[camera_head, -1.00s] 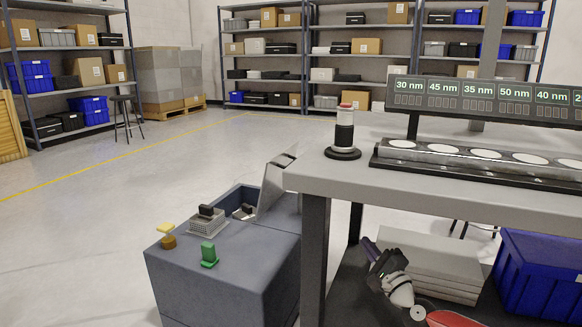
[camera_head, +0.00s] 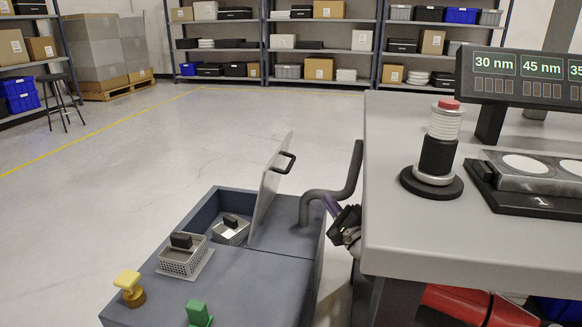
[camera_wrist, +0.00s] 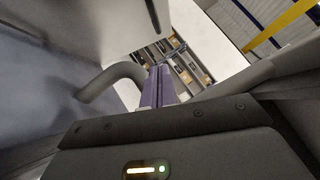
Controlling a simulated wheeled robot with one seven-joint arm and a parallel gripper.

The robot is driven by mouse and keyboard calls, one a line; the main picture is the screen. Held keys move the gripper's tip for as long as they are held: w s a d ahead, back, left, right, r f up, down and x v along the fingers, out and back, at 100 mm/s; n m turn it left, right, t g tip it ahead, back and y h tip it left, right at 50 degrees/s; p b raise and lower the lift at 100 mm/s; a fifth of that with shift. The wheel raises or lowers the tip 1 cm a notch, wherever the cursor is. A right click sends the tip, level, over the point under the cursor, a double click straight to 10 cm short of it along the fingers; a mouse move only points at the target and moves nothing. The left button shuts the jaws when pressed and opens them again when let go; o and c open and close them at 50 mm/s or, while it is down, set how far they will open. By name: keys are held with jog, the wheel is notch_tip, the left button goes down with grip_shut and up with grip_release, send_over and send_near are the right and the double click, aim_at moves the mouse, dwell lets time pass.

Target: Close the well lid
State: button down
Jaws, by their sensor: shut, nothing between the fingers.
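The well lid (camera_head: 268,200) is a thin grey panel with a black handle (camera_head: 285,162) near its top. It stands open, steeply tilted, at the right edge of the well (camera_head: 205,212) in the dark blue-grey cabinet. A mesh basket (camera_head: 232,232) with a black grip sits in the well. My gripper (camera_head: 331,205), with purple fingers, is beside the cabinet's right side, right of the lid and apart from it, partly hidden by the bench. In the wrist view its fingers (camera_wrist: 159,86) are together and empty, close to a bent grey pipe.
The bent grey pipe (camera_head: 330,192) rises between the lid and the bench (camera_head: 480,240). A second basket (camera_head: 184,258), a yellow knob (camera_head: 129,288) and a green part (camera_head: 198,314) are on the cabinet's front top. A red-capped stack (camera_head: 436,145) stands on the bench. Open floor lies behind.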

jog(key=s+a+r+x, duration=0.1)
jog(key=a+x, duration=0.1)
jog(key=x, duration=1)
jog(key=shift+a, duration=0.25)
jog(key=shift+s+a+r, duration=0.1)
jog(key=shift+s+r, duration=0.05)
